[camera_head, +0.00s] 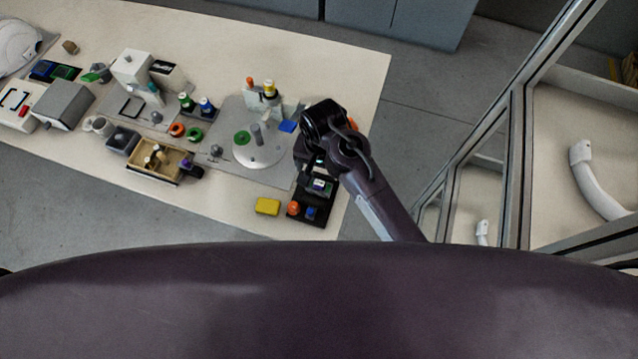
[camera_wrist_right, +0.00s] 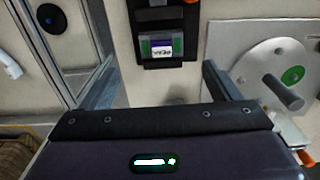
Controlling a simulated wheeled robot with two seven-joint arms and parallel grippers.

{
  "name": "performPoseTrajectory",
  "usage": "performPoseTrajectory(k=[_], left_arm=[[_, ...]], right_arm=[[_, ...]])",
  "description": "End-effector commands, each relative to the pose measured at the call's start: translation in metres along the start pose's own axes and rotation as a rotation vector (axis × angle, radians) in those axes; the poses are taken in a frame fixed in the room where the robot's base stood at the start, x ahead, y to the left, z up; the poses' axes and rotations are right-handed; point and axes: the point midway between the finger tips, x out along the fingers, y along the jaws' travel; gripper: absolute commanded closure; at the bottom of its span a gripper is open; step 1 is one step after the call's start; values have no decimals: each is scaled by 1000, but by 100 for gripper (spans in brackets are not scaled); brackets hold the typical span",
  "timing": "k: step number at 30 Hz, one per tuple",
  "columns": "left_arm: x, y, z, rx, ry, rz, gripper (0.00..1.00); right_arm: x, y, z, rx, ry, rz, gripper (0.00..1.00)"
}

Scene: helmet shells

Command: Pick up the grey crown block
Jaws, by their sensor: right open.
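I cannot single out the grey crown block with certainty. A grey peg (camera_head: 257,135) stands on a round white disc (camera_head: 262,155) in the head view; the same peg (camera_wrist_right: 284,93) shows at the right of the right wrist view. A larger grey box (camera_head: 64,104) stands at the far left of the table. My right gripper (camera_head: 306,150) is over the table's right part, right of the disc, partly hidden by its own wrist. In the right wrist view its two fingers (camera_wrist_right: 148,85) are apart, with nothing between them. My left gripper is not in view.
A black tray (camera_head: 322,212) with a small screen device is by my right gripper. A yellow block (camera_head: 267,206) lies left of it. A wooden box (camera_head: 143,171), bottles and rings stand further left. A metal-framed partition (camera_head: 515,150) rises to the right.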

Motion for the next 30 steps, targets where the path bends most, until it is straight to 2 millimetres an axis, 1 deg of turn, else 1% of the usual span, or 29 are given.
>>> performPoseTrajectory(k=[2,7,11,15,19,23,28,29,30], left_arm=[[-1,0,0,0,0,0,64],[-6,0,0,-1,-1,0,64],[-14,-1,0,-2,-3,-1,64],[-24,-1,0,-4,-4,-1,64],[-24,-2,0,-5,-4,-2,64],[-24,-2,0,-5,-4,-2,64],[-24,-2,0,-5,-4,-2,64],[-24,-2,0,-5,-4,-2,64],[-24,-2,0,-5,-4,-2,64]], right_arm=[[6,-3,-1,10,-3,11,16],[24,-3,0,13,-3,13,16],[37,-3,2,13,-4,14,16],[56,-3,4,11,-3,14,16],[74,-3,4,12,-2,12,16],[79,-3,4,12,-1,10,16],[80,-4,4,12,-1,10,16],[80,-4,4,12,-1,10,19],[80,-4,4,12,-1,10,24]])
